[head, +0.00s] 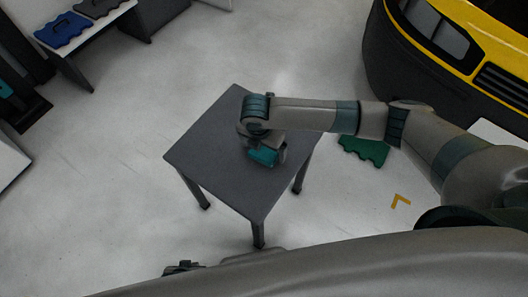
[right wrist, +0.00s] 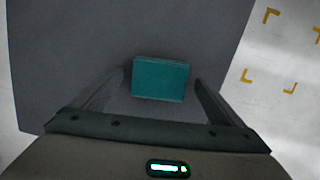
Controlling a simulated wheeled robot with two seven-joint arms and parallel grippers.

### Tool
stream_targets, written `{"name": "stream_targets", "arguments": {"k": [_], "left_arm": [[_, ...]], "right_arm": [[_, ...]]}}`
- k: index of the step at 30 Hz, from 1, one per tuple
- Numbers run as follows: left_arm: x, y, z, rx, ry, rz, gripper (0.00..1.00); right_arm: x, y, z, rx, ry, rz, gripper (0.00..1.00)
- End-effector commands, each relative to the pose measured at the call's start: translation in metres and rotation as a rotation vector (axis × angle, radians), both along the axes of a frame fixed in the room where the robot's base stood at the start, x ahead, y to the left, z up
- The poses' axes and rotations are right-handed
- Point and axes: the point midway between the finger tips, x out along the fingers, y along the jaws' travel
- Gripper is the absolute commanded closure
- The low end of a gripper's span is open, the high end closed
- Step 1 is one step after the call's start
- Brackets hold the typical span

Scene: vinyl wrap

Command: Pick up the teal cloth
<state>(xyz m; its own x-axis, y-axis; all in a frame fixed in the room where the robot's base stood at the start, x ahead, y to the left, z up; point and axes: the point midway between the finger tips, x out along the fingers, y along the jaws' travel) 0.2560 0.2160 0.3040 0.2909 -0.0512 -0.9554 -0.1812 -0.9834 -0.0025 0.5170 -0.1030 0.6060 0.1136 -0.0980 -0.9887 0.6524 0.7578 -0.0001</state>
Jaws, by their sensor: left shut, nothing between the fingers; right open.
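The teal cloth (right wrist: 161,78) looks like a small folded block on the dark grey table. In the right wrist view it sits between the fingertips of my right gripper (right wrist: 160,80), which is open, with a gap on each side. How far the fingertips are above the table is hard to tell. In the head view the cloth (head: 263,157) shows just below my right gripper (head: 264,148), which partly hides it. My left gripper (head: 183,267) shows only as a small dark part at the bottom edge, away from the table; it is shut and empty.
The small grey table (head: 205,150) is otherwise bare. A green mat (head: 363,150) lies on the floor to its right. A yellow and black vehicle (head: 465,45) stands at upper right. A bench with a blue folded item (head: 62,30) is at upper left.

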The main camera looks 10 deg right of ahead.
Motion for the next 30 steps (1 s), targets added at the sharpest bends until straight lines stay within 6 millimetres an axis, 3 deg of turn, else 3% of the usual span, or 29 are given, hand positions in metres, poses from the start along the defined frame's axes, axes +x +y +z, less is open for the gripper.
{"name": "stream_targets", "arguments": {"k": [1,6,20,28,30], "left_arm": [[0.001,0.000,0.000,0.000,-0.001,0.001,1.00],[0.001,0.001,0.001,0.000,-0.002,0.002,1.00],[-0.003,0.001,-0.001,0.001,0.004,0.002,1.00],[-0.006,0.002,-0.003,0.003,0.011,0.001,1.00],[-0.006,0.002,-0.003,0.003,0.013,0.001,1.00]], "right_arm": [[0.000,0.000,0.000,0.000,0.000,0.000,0.13],[0.000,0.000,0.000,0.000,0.000,0.000,0.52],[0.000,0.000,0.007,0.001,-0.001,0.000,0.52],[0.001,0.001,0.044,0.003,-0.003,0.001,0.52],[-0.001,-0.015,0.049,-0.001,0.000,-0.003,0.52]]}}
